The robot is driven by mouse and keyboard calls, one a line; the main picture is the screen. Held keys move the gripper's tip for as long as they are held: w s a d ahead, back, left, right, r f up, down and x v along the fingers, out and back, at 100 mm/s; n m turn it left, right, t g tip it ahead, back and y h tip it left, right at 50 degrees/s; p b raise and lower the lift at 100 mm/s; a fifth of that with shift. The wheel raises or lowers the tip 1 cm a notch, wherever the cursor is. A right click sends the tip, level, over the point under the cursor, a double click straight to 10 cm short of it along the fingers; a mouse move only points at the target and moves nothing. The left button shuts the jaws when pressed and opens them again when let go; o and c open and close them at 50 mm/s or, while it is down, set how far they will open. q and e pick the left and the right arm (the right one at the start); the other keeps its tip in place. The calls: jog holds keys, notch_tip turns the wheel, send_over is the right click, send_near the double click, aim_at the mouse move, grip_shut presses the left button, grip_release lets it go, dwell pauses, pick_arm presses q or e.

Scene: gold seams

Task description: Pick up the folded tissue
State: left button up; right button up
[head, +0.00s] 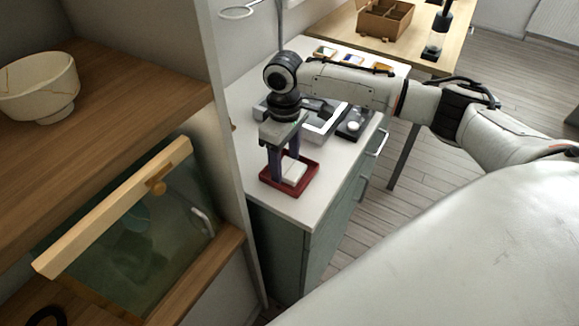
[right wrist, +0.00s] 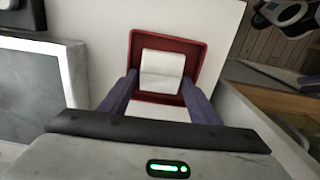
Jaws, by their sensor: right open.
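The folded tissue (head: 295,172) is a small white pad lying in a shallow red tray (head: 306,188) on the white counter. In the right wrist view the tissue (right wrist: 161,71) lies inside the red tray (right wrist: 197,47), ahead of my fingers. My right gripper (head: 284,178) is open and points down at the tray, its purple fingers apart. In the right wrist view the right gripper (right wrist: 158,92) has one finger on each side of the tissue's near part. I cannot tell whether the fingers touch it. My left gripper is in neither view.
A white-framed device (head: 325,122) and a dark tray with a round white item (head: 353,126) sit behind the gripper. A tall panel (head: 228,110) borders the counter's left side. A wooden shelf with a bowl (head: 40,85) is at left. Bare counter (head: 296,212) lies in front of the tray.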

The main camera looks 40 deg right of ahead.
aim_at(285, 166)
jog(key=c, duration=0.7)
notch_tip(285, 166, up, 10)
dwell(0.4)
